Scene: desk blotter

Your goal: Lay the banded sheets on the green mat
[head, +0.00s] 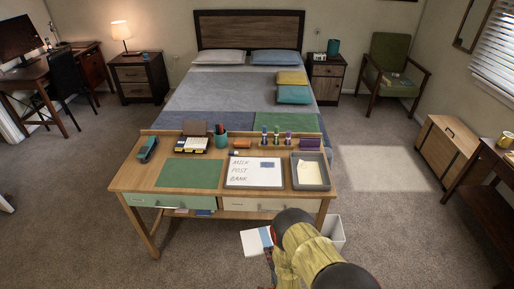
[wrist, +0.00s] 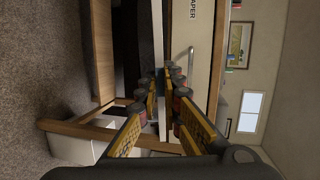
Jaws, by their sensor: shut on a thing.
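The banded sheets (head: 252,242) are a thin white stack with a blue band, in front of the desk and below its top. In the wrist view the stack (wrist: 159,45) is edge-on between the fingertips of my gripper (wrist: 162,82), which is shut on it. In the head view my gripper (head: 269,258) is mostly hidden behind my yellow arm. The green mat (head: 190,174) lies flat and bare on the left of the desktop.
A whiteboard (head: 254,173) with writing and a grey tray (head: 324,178) with paper lie right of the mat. A teal stapler (head: 148,149), note blocks and a pen cup (head: 220,138) stand behind. A white bin (head: 334,231) is below the desk's right end. Drawers (head: 262,204) face me.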

